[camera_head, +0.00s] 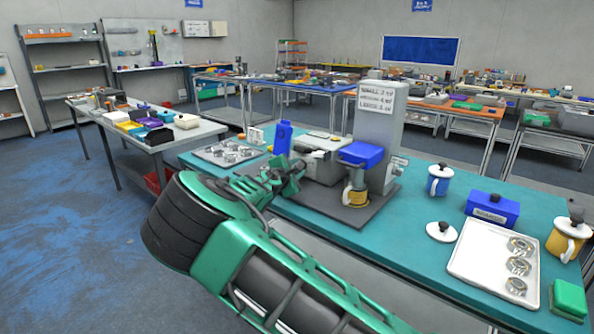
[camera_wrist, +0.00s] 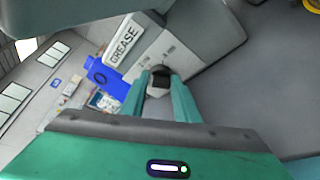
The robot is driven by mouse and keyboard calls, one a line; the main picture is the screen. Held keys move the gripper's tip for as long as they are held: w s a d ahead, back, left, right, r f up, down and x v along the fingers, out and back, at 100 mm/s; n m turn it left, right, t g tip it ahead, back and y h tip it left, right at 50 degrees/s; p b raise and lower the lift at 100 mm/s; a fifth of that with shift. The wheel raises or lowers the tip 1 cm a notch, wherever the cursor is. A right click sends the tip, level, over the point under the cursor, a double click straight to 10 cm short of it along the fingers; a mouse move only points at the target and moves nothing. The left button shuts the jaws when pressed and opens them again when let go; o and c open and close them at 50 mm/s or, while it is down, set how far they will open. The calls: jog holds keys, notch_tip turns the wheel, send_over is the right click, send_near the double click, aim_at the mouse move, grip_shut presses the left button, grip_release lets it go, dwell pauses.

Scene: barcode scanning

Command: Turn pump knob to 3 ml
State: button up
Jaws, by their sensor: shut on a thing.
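The pump is a grey machine (camera_head: 324,166) on a dark mat on the teal table. Its panel (camera_wrist: 190,38) with a white "GREASE" label (camera_wrist: 123,40) shows in the wrist view. A small dark knob (camera_wrist: 160,77) sits on this panel, with small printed marks beside it that are too small to read surely. My gripper (camera_wrist: 160,84) is shut on the knob, one green finger on each side of it. In the head view my gripper (camera_head: 291,180) is at the machine's left front, and the knob is hidden there.
A tray with metal rings (camera_head: 228,152) lies left; a white tray (camera_head: 478,258) lies right.

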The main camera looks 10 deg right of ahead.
jog(key=shift+m+t, duration=0.4)
jog(key=shift+m, duration=0.2)
jog(key=shift+d+f, duration=0.1)
jog(key=o, duration=1)
jog(key=shift+s, duration=0.1)
jog(key=v, duration=1)
jog(key=shift+s+a, duration=0.2)
jog(key=shift+s, duration=0.05)
